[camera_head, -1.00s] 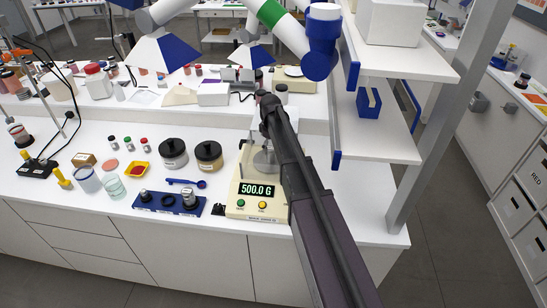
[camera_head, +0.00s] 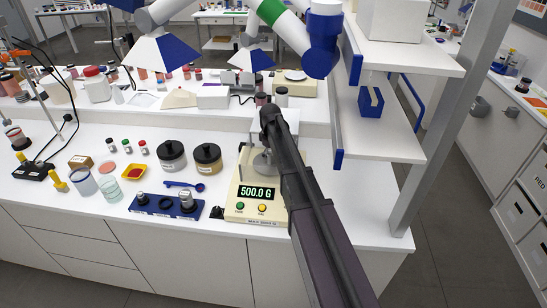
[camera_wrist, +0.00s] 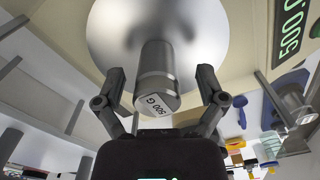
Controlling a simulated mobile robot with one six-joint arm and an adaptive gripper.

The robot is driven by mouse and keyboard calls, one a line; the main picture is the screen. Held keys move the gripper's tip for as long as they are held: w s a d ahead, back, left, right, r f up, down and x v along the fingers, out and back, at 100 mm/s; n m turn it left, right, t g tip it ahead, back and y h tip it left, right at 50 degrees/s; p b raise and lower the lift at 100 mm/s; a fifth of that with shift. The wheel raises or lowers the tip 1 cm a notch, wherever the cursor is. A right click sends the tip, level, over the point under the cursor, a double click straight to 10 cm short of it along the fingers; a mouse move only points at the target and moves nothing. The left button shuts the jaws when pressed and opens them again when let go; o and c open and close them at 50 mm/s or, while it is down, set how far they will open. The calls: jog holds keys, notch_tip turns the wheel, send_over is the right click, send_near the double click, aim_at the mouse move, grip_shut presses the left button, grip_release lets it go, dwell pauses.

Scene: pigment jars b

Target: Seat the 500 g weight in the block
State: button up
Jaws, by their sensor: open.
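The 500 g weight (camera_wrist: 155,72) is a grey metal cylinder marked "500 G" in the wrist view. It stands on the round silver pan (camera_wrist: 205,30) of the balance (camera_head: 243,205), whose display reads 500.0 G. My gripper (camera_wrist: 160,78) is open, with one finger on each side of the weight and a visible gap at both sides. The blue block (camera_head: 160,213) lies left of the balance.
A blue scoop (camera_head: 184,184) lies behind the block. Two dark-lidded jars (camera_head: 207,158) stand behind that, left of the balance. White shelves (camera_head: 375,135) rise at the right.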

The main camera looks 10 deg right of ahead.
jog(key=shift+c, duration=0.2)
grip_shut()
jog(key=shift+r, duration=0.1)
notch_tip(320, 180, up, 10)
jog(key=p, duration=1)
dwell(0.8)
